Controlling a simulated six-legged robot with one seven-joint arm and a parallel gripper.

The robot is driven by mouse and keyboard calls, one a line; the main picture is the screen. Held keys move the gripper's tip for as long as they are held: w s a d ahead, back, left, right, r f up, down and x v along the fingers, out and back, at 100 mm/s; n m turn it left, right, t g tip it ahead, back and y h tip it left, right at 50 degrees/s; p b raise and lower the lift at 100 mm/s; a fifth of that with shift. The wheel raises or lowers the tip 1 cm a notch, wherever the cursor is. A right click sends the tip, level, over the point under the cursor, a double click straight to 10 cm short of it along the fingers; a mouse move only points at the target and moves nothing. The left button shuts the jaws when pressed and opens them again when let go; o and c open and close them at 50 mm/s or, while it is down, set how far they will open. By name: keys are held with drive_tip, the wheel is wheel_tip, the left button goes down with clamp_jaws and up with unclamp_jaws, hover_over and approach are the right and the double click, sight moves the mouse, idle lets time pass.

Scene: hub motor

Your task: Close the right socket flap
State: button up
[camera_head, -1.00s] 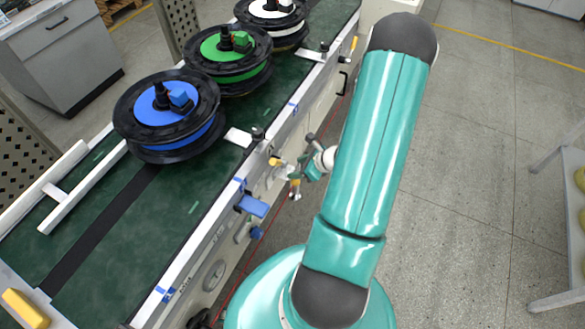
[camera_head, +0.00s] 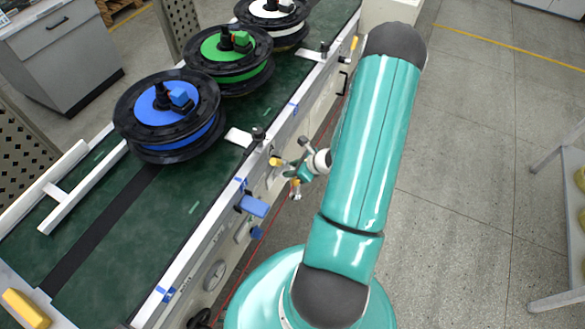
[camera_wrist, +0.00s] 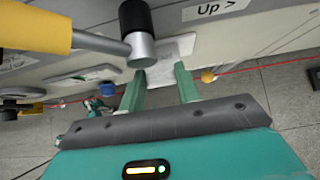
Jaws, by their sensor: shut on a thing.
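A pale, white flap-like plate (camera_wrist: 168,56) is on the side of the conveyor in the wrist view. I take it for the right socket flap, but its hinge and exact angle are unclear. My gripper (camera_wrist: 161,72) has its two green fingers at the lower edge of this plate, one on each side, shut on it. In the head view my gripper (camera_head: 292,172) is small beside the conveyor's side, and the plate cannot be made out there. A blue flap (camera_head: 253,206) sticks out nearer the camera; a blue part also shows in the wrist view (camera_wrist: 94,75).
A lever with a black knob (camera_wrist: 136,18) and a yellow handle (camera_wrist: 34,27) is close above my fingers. The conveyor (camera_head: 120,225) carries blue, green and white reels (camera_head: 170,110). The floor right of my arm is open up to a rack (camera_head: 560,165).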

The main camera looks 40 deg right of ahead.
wheel_tip(320, 180, down, 11)
drive_tip(key=w+t+y, duration=0.1)
drive_tip(key=t+y, duration=0.5)
drive_tip(key=t, duration=1.1)
drive_tip(key=shift+w+a, duration=0.35)
drive_tip(key=shift+w+r, duration=0.1)
drive_tip(key=o, duration=1)
